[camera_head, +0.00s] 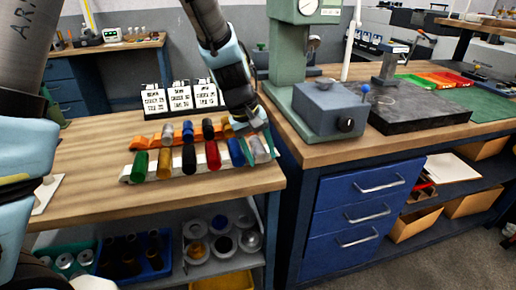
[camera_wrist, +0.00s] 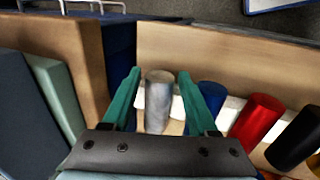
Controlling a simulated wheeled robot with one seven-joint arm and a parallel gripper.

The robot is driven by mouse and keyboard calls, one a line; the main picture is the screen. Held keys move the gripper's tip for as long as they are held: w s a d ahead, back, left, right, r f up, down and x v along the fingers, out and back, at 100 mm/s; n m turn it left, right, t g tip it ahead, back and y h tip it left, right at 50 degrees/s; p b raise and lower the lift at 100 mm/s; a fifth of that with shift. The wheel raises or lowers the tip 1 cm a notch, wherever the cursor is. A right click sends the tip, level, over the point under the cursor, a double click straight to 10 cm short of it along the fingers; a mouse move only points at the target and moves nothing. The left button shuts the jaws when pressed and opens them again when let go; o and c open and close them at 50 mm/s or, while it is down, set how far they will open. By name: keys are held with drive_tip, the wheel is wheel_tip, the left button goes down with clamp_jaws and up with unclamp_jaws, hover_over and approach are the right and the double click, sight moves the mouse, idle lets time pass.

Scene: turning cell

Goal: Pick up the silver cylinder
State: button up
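The silver cylinder (camera_wrist: 158,98) stands between the two teal fingers of my gripper (camera_wrist: 160,88) in the wrist view, with a narrow gap visible on each side. My gripper is open. In the head view my gripper (camera_head: 255,142) is down at the right end of the front row, and the silver cylinder (camera_head: 258,151) shows beside its fingers, partly covered. The cylinder leans in a white rack (camera_head: 133,172). Another silver-grey cylinder (camera_head: 168,134) lies in the orange rack behind.
A blue cylinder (camera_wrist: 211,96) is close to my right finger in the wrist view, then a red one (camera_wrist: 257,118) and a black one (camera_wrist: 296,137). White label cards (camera_head: 180,97) stand behind the racks. A green machine (camera_head: 300,90) stands on the bench to the right.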

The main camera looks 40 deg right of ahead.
clamp_jaws()
idle(0.6)
